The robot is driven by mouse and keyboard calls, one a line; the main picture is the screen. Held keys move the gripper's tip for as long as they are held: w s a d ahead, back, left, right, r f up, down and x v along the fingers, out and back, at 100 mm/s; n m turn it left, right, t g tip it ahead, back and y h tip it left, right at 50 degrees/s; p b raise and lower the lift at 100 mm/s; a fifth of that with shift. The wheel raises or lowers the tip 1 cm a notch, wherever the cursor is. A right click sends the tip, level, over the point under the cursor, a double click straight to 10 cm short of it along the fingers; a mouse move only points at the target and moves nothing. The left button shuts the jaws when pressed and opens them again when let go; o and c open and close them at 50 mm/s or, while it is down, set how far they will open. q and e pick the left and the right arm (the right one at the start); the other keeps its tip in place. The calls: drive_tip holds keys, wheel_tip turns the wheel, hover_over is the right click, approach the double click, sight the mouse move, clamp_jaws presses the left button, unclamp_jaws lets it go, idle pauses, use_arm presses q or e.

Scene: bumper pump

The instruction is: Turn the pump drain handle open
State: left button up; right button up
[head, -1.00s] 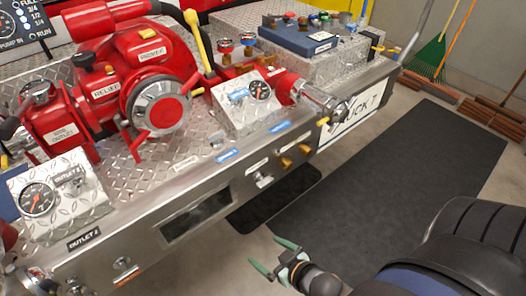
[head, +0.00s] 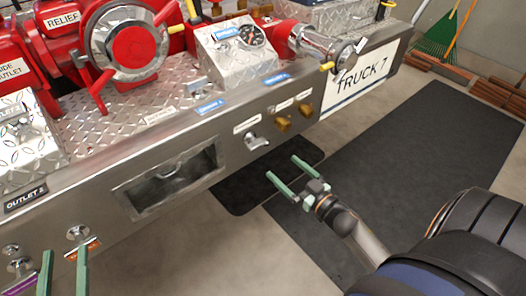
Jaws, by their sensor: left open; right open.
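Several small controls sit on the front face of the steel bumper (head: 105,185), and their labels are too small to read, so I cannot tell which is the pump drain handle. One is a silver lever (head: 257,142) under a white label. A silver pull knob (head: 78,233) with an orange label sits at the lower left. My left gripper (head: 64,270) is open and empty at the bottom left, in front of the bumper near that knob. My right gripper (head: 293,177) is open and empty, in front of and below the silver lever, apart from it.
Two brass knobs (head: 282,125) sit right of the lever. A recessed window (head: 172,178) is in the bumper face. The red pump (head: 130,45) and a gauge box (head: 237,52) stand on top. Dark mats (head: 400,175) cover the floor; the floor in front is clear.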

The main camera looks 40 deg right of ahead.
sight(260, 146)
drive_tip(key=w, duration=0.3)
drive_tip(key=w+b, duration=0.1)
drive_tip(key=w, duration=0.3)
drive_tip(key=w+a+b, duration=0.1)
drive_tip(key=w, duration=0.3)
use_arm(q)
drive_tip(key=s+d+r+m+t+h, duration=0.1)
drive_tip(key=s+r+m+t+h, duration=0.2)
drive_tip(key=r, duration=0.9)
drive_tip(key=s+m+h, duration=0.2)
drive_tip(key=h, duration=0.1)
drive_tip(key=shift+r+t, duration=0.15)
drive_tip(key=shift+t, duration=0.15)
drive_tip(key=shift+d, duration=0.1)
use_arm(e)
drive_tip(key=c, duration=1.2)
